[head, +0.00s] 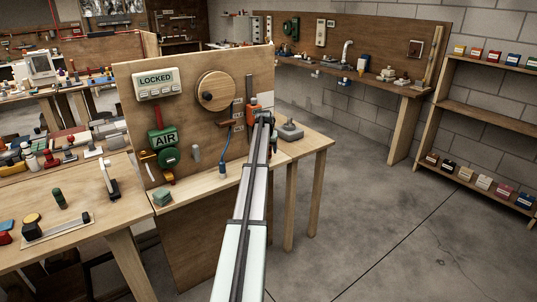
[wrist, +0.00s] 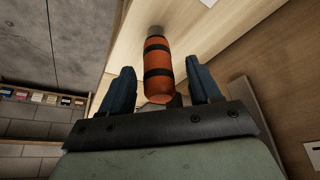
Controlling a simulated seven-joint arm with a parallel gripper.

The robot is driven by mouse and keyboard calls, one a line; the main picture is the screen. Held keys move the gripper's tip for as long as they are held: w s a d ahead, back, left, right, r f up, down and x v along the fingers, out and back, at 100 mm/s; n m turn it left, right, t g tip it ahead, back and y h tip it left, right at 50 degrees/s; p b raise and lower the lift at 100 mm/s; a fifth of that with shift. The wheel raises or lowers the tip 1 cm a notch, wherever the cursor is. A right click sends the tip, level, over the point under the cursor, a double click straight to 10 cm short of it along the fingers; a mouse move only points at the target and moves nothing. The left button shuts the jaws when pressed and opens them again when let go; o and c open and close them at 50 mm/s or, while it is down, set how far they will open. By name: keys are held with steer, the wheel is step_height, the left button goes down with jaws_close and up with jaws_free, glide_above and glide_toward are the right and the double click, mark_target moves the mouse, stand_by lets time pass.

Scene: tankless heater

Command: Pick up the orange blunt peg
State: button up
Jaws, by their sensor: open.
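The orange blunt peg (wrist: 158,66) has dark bands and a dark far end, which is against or close to a pale wooden surface. It sits between the two blue-grey fingers of my gripper (wrist: 159,78) in the wrist view. The fingers are apart, with a visible gap on each side of the peg. In the head view, the end of my arm is at the right edge of the upright wooden panel, above a small wooden table. An orange patch shows there, but I cannot tell whether it is the peg.
The upright panel (head: 185,120) carries a LOCKED box (head: 155,84), a round wooden disc (head: 215,91) and a green AIR part (head: 166,138). A grey block with a knob (head: 290,131) lies on the small table (head: 312,143), right of my arm. Open floor lies to the right.

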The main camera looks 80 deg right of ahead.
steer(key=shift+x, duration=1.5)
steer(key=shift+c, duration=0.3)
steer(key=shift+r, duration=0.1)
jaws_close()
